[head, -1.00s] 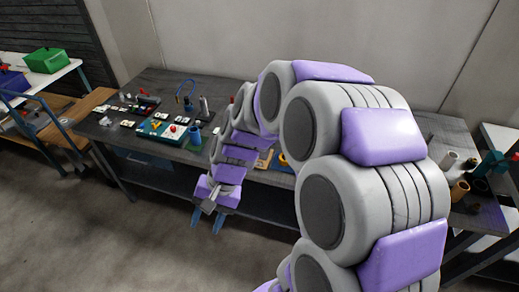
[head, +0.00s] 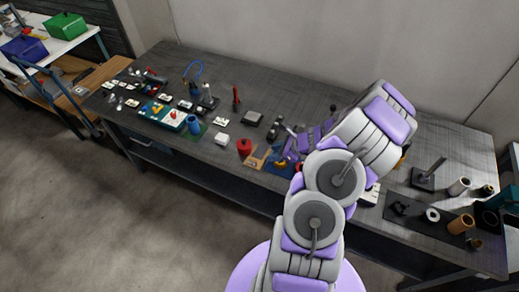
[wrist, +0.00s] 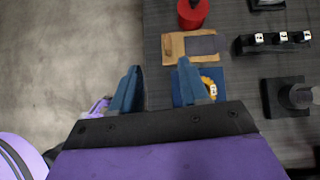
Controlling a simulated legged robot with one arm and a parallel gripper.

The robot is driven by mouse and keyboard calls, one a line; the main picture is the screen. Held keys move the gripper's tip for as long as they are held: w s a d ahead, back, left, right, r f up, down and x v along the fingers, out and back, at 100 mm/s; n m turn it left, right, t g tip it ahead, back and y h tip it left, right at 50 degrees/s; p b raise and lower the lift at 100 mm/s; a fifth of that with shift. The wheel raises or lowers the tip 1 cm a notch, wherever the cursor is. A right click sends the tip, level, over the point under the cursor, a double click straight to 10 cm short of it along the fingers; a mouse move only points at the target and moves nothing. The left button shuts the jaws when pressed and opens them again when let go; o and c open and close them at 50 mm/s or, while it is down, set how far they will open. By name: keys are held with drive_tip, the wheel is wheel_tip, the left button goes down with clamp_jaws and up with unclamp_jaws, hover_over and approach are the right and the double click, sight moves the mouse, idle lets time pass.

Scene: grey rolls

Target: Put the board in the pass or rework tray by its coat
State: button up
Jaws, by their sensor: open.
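My gripper (wrist: 156,78) is open and empty in the wrist view, its two blue fingers apart near the table's front edge. One finger overlaps a blue mat or tray (wrist: 212,74) bearing a yellow round piece (wrist: 208,85); the gap between them is unclear. In the head view my gripper is mostly hidden by my arm. Several small white boards (head: 184,104) lie at the table's left, near a teal tray (head: 150,112) with coloured parts. I cannot tell which board is meant, its coat, or which tray is pass or rework.
A tan board with a grey patch (wrist: 173,46) lies beside a red round container (wrist: 193,13) on the dark table (head: 330,105). A black rack (wrist: 272,46) and a black block (wrist: 284,97) stand farther in. Cylinders (head: 461,223) stand at the right.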

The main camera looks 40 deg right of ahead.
drive_tip(key=m+b, duration=0.1)
drive_tip(key=b, duration=0.1)
approach(253, 160)
drive_tip(key=x, duration=0.4)
drive_tip(key=shift+w+d+f, duration=0.1)
drive_tip(key=shift+w+f, duration=0.15)
drive_tip(key=shift+f, duration=0.15)
drive_tip(key=shift+w+a+f, duration=0.1)
drive_tip(key=shift+w+a, duration=0.15)
drive_tip(key=shift+a, duration=0.35)
drive_tip(key=b+x, duration=0.1)
drive_tip(key=x, duration=0.3)
drive_tip(key=shift+w+d+f, duration=0.1)
drive_tip(key=shift+f, duration=0.15)
drive_tip(key=shift+w+d+f, duration=0.15)
drive_tip(key=shift+d+f, duration=0.1)
drive_tip(key=shift+d, duration=0.05)
drive_tip(key=shift+a+r, duration=0.1)
drive_tip(key=shift+a, duration=0.3)
drive_tip(key=c, duration=0.5)
drive_tip(key=shift+d, duration=0.15)
clamp_jaws()
